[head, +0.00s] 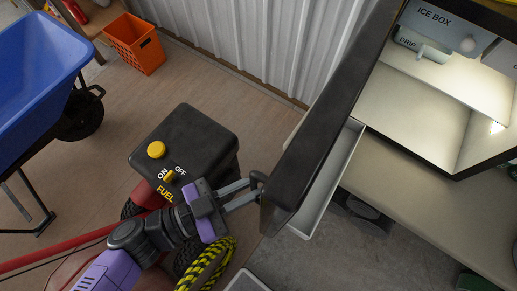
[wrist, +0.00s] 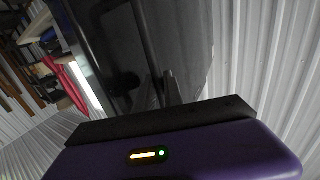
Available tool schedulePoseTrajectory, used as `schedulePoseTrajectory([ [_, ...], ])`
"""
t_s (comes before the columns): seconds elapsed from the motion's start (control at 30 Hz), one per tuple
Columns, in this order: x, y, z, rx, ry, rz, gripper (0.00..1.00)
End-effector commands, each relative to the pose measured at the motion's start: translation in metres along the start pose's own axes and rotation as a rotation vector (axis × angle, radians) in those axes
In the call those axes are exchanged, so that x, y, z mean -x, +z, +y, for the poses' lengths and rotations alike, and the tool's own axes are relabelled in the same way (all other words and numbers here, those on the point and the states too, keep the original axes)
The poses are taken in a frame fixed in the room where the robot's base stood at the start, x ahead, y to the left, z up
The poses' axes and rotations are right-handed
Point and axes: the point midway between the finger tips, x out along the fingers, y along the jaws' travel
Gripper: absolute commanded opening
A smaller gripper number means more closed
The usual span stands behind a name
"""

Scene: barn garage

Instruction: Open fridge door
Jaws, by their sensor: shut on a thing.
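The black fridge door (head: 325,110) stands swung open, with its pale inner liner (head: 328,190) facing the fridge. The fridge interior (head: 420,95) is lit and bare in the part I see, with an ICE BOX compartment (head: 435,18) at the top. My gripper (head: 256,187) is shut on the door handle (head: 260,178) at the door's near end. In the wrist view the fingers (wrist: 160,90) reach to the bar handle (wrist: 146,40) on the dark door face (wrist: 187,50). The exact grip is partly hidden.
A black fuel tank (head: 185,140) with a yellow cap stands just left of my gripper, near the arm. A yellow-black rope (head: 208,265) lies below. A blue wheelbarrow (head: 40,65) and orange crate (head: 133,43) are left. A corrugated wall (head: 260,40) stands behind the door.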

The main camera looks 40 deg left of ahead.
Motion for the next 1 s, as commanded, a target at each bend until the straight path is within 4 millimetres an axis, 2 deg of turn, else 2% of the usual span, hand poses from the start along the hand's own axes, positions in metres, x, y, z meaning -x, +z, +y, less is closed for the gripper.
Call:
schedulePoseTrajectory([
  [0.17, 0.001, 0.002, 0.000, 0.000, -0.001, -0.006, 0.00],
  [0.2, 0.001, 0.002, 0.000, 0.000, -0.001, -0.006, 0.14],
  [0.3, 0.001, 0.002, 0.001, 0.000, -0.001, -0.005, 0.34],
  [0.67, 0.006, 0.002, 0.000, 0.000, -0.001, -0.004, 0.34],
  [1.0, 0.058, 0.004, 0.000, 0.000, -0.003, -0.006, 0.34],
])
